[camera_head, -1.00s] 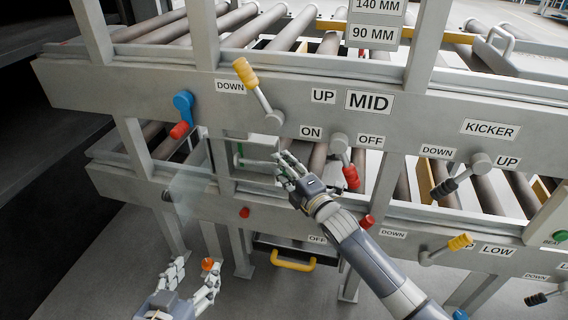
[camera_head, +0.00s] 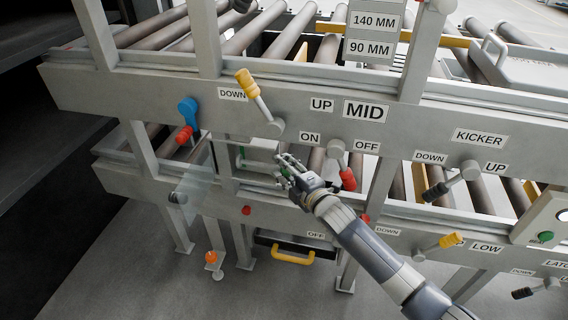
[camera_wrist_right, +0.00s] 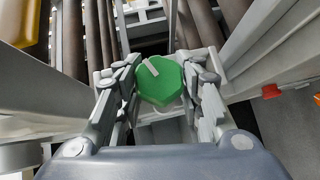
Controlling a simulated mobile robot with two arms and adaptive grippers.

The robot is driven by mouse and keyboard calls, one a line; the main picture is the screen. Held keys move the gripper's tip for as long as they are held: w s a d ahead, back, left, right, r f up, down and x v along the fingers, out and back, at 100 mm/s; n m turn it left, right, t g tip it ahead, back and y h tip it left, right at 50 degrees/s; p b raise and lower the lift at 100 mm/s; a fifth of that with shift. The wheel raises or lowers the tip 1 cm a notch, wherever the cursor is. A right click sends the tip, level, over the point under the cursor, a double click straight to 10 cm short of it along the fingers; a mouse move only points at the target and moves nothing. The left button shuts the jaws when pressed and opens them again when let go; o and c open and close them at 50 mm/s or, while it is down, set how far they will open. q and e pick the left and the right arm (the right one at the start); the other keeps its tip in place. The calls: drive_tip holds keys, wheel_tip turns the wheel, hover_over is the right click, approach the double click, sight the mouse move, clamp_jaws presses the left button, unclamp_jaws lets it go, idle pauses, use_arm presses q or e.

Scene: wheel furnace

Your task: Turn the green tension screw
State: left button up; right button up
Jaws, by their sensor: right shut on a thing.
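The green tension screw (camera_wrist_right: 160,84) shows in the right wrist view as a faceted green head with a pale mark on its upper left. My right gripper (camera_wrist_right: 160,92) has its fingers on both sides of the head and is shut on it. In the head view my right gripper (camera_head: 284,170) reaches into the opening below the ON label, and its fingers mostly hide the screw. My left gripper is not in view.
A yellow-tipped lever (camera_head: 258,98) is above the right gripper, and a red-tipped lever (camera_head: 345,168) is close at its right. A blue lever with a red tip (camera_head: 187,116) is at the left. A yellow handle (camera_head: 293,256) is below.

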drive_tip(key=shift+f, duration=0.2)
drive_tip(key=o, duration=0.7)
drive_tip(key=shift+o, duration=0.6)
drive_tip(key=shift+d+r, duration=0.1)
